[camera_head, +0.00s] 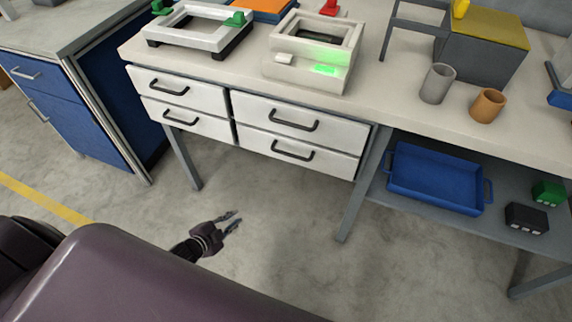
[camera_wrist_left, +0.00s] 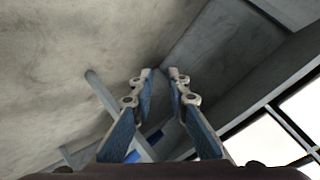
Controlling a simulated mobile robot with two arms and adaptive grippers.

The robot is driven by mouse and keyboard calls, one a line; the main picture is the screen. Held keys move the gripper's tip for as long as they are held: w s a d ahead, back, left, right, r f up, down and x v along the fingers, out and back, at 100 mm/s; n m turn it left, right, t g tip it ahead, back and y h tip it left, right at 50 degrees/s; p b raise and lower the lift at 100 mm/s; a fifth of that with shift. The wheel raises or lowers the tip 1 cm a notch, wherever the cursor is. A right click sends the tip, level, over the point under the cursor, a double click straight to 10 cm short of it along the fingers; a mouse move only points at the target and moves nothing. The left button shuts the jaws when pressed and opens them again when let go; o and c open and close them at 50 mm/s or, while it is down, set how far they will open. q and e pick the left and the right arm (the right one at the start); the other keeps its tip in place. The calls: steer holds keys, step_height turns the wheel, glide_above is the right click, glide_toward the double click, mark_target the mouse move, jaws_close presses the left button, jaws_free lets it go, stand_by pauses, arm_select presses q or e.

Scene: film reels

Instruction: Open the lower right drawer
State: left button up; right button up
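The lower right drawer (camera_head: 328,165) is a white front with a dark bar handle (camera_head: 293,151), under the workbench top. It looks shut, level with the drawer above it. My left gripper (camera_head: 233,221) is open and empty, over the floor in front of and below the drawers, apart from the handle. In the left wrist view its two fingers (camera_wrist_left: 160,72) stand apart with nothing between them. I cannot make out the drawer in that view. My right gripper is not in view.
The upper right drawer (camera_head: 335,132) and two left drawers adjoin it and look shut. A bench leg (camera_head: 350,205) stands to the right, beside a shelf with a blue tray (camera_head: 437,185). A blue cabinet (camera_head: 75,120) is at left. Floor before the drawers is clear.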

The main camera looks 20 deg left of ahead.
arm_select(q)
steer(key=w+d+r+m+t+h+b, duration=0.1)
steer(key=w+r+m+t+h+b, duration=0.35)
steer(key=w+r+m, duration=0.4)
steer(key=m+g+h+b, duration=0.2)
steer(key=m+h+b, duration=0.5)
steer(key=m+h, duration=0.15)
glide_toward(286, 154)
steer(key=x, duration=0.3)
steer(key=shift+m, duration=0.3)
steer(key=x, duration=0.7)
steer(key=shift+w+a+f, duration=0.1)
steer(key=shift+w+f, duration=0.05)
steer(key=shift+w, duration=0.05)
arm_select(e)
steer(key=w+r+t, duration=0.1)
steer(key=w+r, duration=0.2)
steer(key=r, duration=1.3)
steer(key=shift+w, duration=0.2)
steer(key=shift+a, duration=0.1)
arm_select(q)
steer(key=shift+y, duration=0.3)
jaws_close()
